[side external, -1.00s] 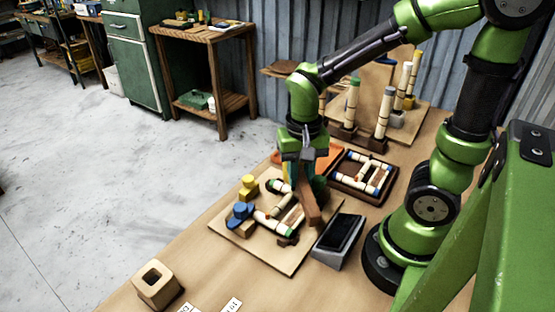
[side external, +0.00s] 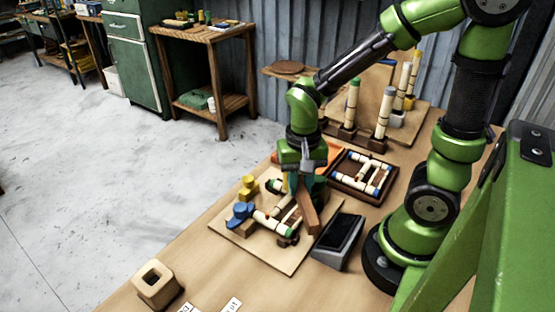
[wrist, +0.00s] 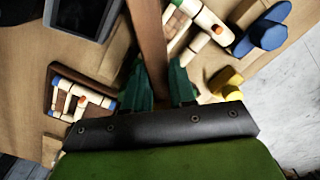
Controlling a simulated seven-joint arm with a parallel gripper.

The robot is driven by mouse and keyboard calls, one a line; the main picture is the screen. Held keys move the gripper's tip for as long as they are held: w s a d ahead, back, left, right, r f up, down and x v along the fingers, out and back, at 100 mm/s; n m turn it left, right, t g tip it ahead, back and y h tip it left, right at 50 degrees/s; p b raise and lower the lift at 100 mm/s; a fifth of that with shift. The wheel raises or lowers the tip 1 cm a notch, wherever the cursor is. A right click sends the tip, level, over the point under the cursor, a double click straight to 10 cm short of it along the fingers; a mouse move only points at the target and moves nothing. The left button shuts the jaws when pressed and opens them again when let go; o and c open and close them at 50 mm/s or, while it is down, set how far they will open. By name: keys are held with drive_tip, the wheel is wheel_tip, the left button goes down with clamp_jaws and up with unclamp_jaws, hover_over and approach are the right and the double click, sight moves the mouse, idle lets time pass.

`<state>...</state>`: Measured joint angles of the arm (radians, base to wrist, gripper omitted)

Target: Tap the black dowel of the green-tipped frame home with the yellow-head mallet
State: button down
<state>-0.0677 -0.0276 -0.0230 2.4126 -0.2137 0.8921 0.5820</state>
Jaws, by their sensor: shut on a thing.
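My gripper (side external: 297,192) is shut on a brown wooden bar (side external: 306,212), which looks like a mallet handle. The bar is tilted over the right side of the work board and runs up between the fingers in the wrist view (wrist: 148,35). I cannot make out a yellow head on it. The pale rattan frame (side external: 262,222) with green tips lies on the board, left of and below my gripper. It also shows in the wrist view (wrist: 193,48), with an orange-red spot at a joint. My gripper and the bar cover part of it. I cannot pick out the black dowel.
A blue clamp-like piece (side external: 239,213) and a yellow one (side external: 249,186) stand on the board (side external: 285,263). A grey box with a dark screen (side external: 340,235) is close on the right. A dark tray (side external: 372,197) holds a blue-tipped frame. Upright rattan poles (side external: 383,112) stand behind.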

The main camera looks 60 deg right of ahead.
drive_tip(key=shift+r, duration=1.85)
drive_tip(key=shift+f, duration=0.35)
drive_tip(key=shift+f, duration=1.7)
drive_tip(key=shift+r, duration=1.8)
